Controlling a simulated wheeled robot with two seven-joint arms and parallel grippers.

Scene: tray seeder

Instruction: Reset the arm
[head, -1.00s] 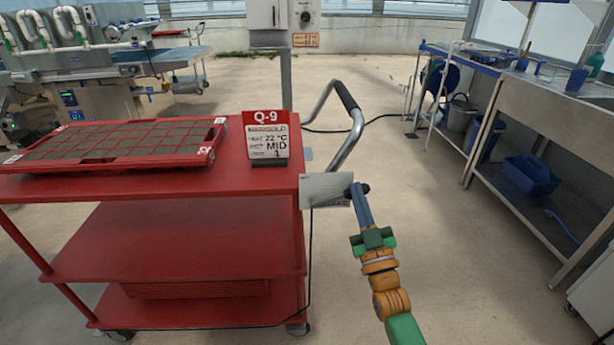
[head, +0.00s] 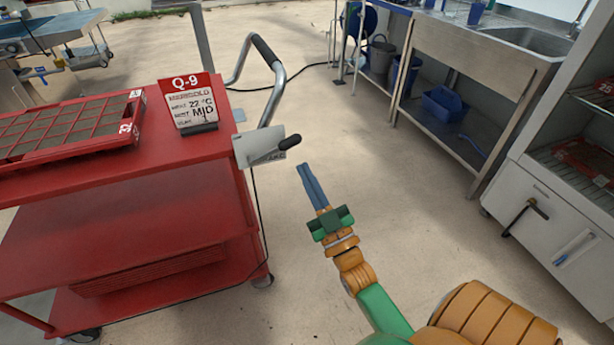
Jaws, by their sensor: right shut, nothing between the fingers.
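My right gripper (head: 303,170) reaches up from the bottom of the head view, with its blue fingers together and nothing between them. Its tips are just right of and below a black knob (head: 289,142) on a grey metal plate (head: 256,147) at the end of the red cart (head: 175,165). A small gap of floor shows between the tips and the knob. My orange and green right arm shows at the bottom right. My left gripper is out of view.
On the cart are a red seed tray (head: 70,125) and a red and white Q-9 sign (head: 188,103). The cart's bent handle (head: 278,80) rises behind the plate. A steel sink bench (head: 470,70) and a white cabinet (head: 560,215) stand at right. Open floor lies between.

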